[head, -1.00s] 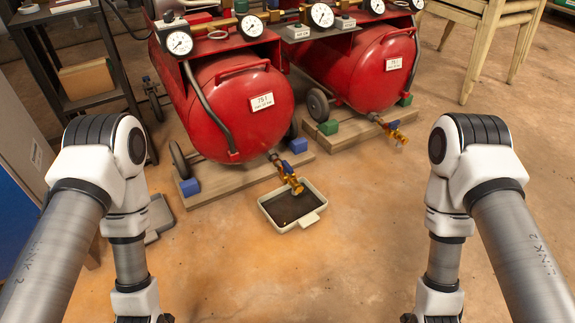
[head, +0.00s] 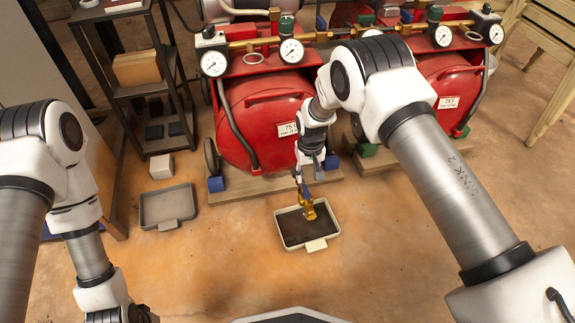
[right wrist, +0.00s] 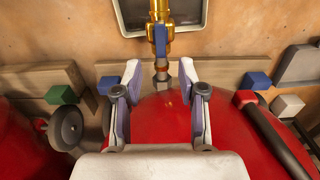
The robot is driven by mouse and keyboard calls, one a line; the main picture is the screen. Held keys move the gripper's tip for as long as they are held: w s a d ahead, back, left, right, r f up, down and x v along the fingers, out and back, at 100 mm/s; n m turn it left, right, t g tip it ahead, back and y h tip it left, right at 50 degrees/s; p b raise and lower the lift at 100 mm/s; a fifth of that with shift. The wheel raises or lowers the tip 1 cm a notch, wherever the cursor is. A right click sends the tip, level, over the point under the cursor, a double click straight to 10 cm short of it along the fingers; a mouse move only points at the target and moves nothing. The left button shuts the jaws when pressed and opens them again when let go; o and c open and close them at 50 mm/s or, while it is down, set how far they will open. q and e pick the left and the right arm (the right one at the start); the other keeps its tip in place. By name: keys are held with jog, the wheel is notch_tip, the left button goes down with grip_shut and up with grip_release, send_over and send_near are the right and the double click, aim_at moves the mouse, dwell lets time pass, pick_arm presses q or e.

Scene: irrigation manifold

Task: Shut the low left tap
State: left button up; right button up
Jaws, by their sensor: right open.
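The low left tap (head: 308,207) is a brass drain tap with a blue lever, at the bottom front of the left red tank (head: 255,110). It hangs over a shallow tray (head: 330,232) with a dark inside. In the right wrist view the blue lever (right wrist: 160,39) lies in line with the brass body (right wrist: 160,9) and the pipe. My right gripper (head: 303,172) is just above and behind the tap. In its wrist view the open jaws (right wrist: 161,72) stand either side of the pipe line, with the lever just beyond the fingertips. Contact cannot be told.
Pressure gauges (head: 291,51) and brass piping run above the tanks. A second red tank (head: 450,85) stands at right, partly hidden by my right arm. A grey tray (head: 168,207) and a black shelf (head: 158,70) are at left. The floor in front is clear.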

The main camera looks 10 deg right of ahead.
aim_at(306, 191)
jog(key=shift+a+f+b, duration=0.1)
jog(key=shift+f+b, duration=0.25)
jog(key=shift+f, duration=0.05)
notch_tip(306, 191, down, 7)
jog(key=b, duration=0.4)
grip_shut()
